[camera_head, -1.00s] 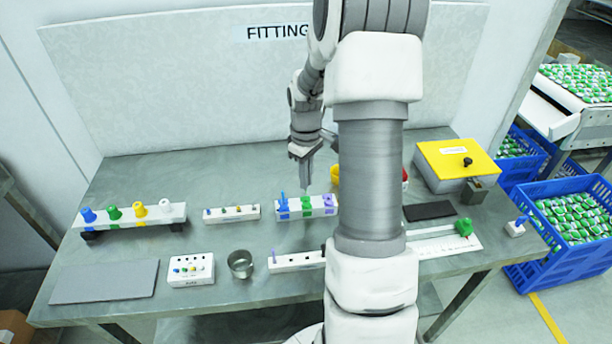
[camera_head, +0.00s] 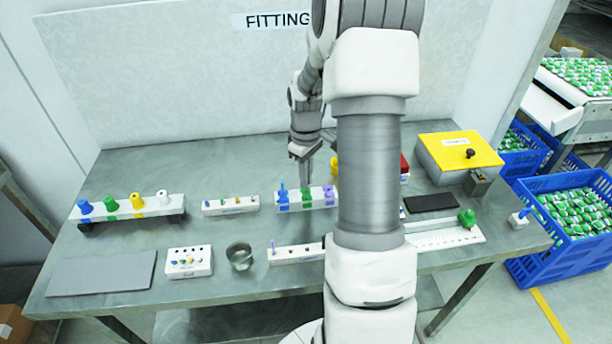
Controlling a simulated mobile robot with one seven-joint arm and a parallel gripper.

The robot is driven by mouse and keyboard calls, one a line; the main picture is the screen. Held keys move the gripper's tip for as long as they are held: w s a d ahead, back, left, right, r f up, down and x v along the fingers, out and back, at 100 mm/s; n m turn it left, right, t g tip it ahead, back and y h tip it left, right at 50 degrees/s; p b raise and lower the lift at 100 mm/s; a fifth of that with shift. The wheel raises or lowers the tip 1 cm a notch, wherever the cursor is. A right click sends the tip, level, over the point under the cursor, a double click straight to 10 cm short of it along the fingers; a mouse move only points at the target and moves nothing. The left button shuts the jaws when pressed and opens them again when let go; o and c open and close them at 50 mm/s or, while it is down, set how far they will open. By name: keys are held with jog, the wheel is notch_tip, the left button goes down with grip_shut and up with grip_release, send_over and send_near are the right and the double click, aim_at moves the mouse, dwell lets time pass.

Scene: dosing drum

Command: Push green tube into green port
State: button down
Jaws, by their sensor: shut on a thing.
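A white block with blue, green and purple ports (camera_head: 292,207) stands at the middle of the bench. A blue tube stands upright at its blue port (camera_head: 282,195). The green port (camera_head: 306,196) is in the middle of the block, and the purple port (camera_head: 329,194) is at its right end beside my arm. My gripper (camera_head: 304,180) points down right above the green port, shut on the green tube. The tube is mostly hidden between the fingers and too small to make out clearly. I cannot tell how deep its lower end sits in the port.
A white rack with blue, green, yellow and white caps (camera_head: 150,207) stands at left. A small white block (camera_head: 231,206) and a metal cup (camera_head: 239,257) stand nearer the middle. A yellow-lidded box (camera_head: 458,160) is at right. My arm hides part of the bench.

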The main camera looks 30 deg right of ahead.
jog(key=shift+f+b, duration=0.8)
jog(key=shift+f, duration=0.6)
dwell(0.8)
jog(key=c, duration=0.9)
grip_release()
notch_tip(320, 180, up, 18)
jog(key=shift+f+p, duration=0.25)
jog(key=shift+p, duration=0.6)
jog(key=shift+a, duration=0.1)
